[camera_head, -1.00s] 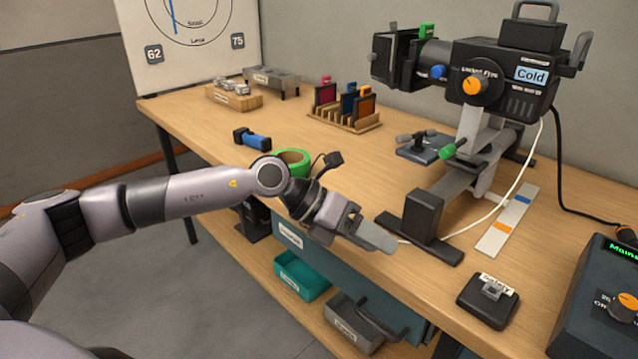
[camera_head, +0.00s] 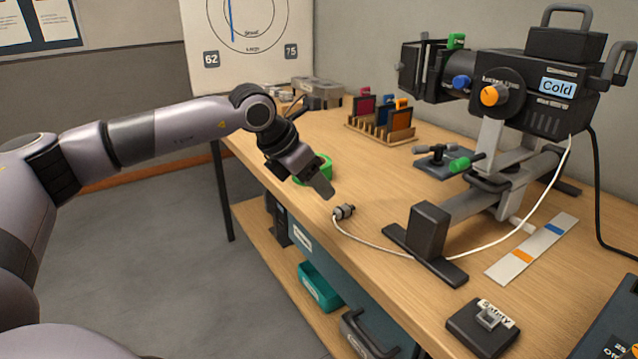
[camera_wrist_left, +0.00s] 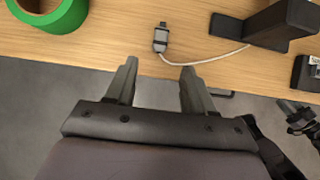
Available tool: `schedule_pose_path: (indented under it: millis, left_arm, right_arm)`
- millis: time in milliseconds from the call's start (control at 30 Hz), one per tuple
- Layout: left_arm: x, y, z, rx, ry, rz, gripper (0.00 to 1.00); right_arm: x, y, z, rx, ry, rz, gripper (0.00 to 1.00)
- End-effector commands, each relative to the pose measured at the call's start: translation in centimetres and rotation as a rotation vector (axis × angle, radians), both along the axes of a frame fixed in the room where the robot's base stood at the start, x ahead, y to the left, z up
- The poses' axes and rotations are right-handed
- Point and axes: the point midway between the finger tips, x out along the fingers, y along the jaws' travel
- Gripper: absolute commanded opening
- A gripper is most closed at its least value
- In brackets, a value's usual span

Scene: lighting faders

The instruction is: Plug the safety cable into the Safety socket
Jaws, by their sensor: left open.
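The safety cable's grey plug (camera_head: 344,211) lies on the table near its front edge, and its white cable (camera_head: 375,247) runs right toward the lamp. The plug also shows in the left wrist view (camera_wrist_left: 160,40), beyond my fingertips. The Safety socket (camera_head: 487,321) is a dark block with a "Safety" label at the table's front right. My left gripper (camera_head: 326,191) is just left of the plug in the head view. In the left wrist view its fingers (camera_wrist_left: 158,75) are apart with nothing between them.
A green tape roll (camera_head: 318,170) sits behind my left gripper. The lamp's dark foot (camera_head: 428,235) stands right of the plug, with a marked white strip (camera_head: 530,250) beyond. A rack of colored filters (camera_head: 385,125) is farther back.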

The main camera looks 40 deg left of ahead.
Motion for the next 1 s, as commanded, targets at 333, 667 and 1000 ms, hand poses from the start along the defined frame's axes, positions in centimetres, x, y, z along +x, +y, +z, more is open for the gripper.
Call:
schedule_pose_path:
  millis: [333, 667, 1000]
  left_arm:
    - [2.0, -0.9, -3.6, 0.000, 0.000, -0.001, 0.53]
    - [4.1, -1.8, -6.8, -0.002, 0.002, -0.002, 0.53]
    - [4.7, -2.0, -7.4, -0.001, 0.000, -0.002, 0.53]
  right_arm:
    - [0.0, 0.4, -1.8, 0.012, 0.011, 0.001, 0.43]
    - [0.4, 0.7, -3.0, 0.024, 0.005, 0.000, 0.43]
    - [0.4, 0.7, -3.4, 0.024, 0.004, 0.001, 0.43]
